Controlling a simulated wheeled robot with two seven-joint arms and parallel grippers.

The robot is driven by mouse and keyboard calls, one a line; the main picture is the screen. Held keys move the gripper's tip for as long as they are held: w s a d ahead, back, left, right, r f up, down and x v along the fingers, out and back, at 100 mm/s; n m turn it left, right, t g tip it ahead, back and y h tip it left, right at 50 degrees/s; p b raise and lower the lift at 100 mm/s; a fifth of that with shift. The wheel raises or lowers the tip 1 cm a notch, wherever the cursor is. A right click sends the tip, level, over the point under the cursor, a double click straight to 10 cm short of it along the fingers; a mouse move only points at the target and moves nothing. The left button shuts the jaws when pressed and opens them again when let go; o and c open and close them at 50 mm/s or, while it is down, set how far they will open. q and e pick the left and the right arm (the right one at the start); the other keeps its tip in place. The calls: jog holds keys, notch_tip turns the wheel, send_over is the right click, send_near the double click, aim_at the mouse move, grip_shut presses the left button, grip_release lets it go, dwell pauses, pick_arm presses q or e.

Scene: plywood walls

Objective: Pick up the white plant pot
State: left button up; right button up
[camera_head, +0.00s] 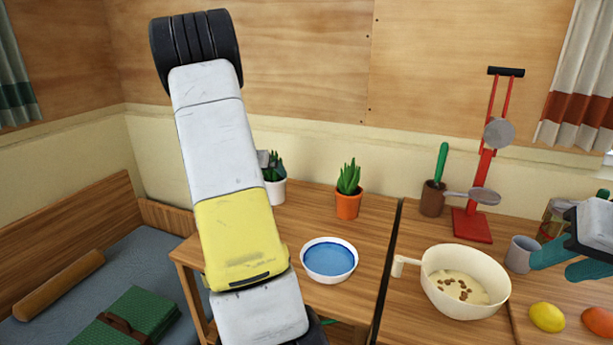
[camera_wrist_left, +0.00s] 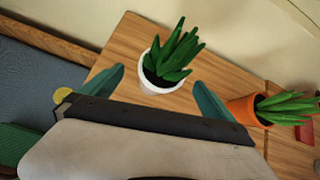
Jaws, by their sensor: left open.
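The white plant pot (camera_head: 277,192) with a green succulent stands upright on the wooden table, partly hidden behind my left arm in the head view. In the left wrist view the white pot (camera_wrist_left: 160,84) sits ahead of my left gripper (camera_wrist_left: 159,77). The gripper is open, with one teal finger to each side of the pot in the picture. I cannot tell whether the fingertips touch it. In the head view my left gripper (camera_head: 268,161) is mostly hidden by the arm. My right gripper (camera_head: 560,262) is at the right edge, over the right table near a grey mug.
An orange plant pot (camera_head: 348,204) stands right of the white one; a blue-and-white bowl (camera_head: 329,260) is in front. The right table holds a cream pan (camera_head: 440,285), a red stand (camera_head: 473,225) and a lemon (camera_head: 547,317). The plywood wall is close behind.

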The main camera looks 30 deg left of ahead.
aim_at(274, 179)
pick_arm(q)
jog(key=x, duration=0.7)
jog(key=shift+w+d+f, duration=0.1)
jog(key=shift+w+d, duration=0.05)
jog(key=shift+c, duration=0.4)
jog(key=c, duration=1.8)
jog(key=shift+c, duration=0.6)
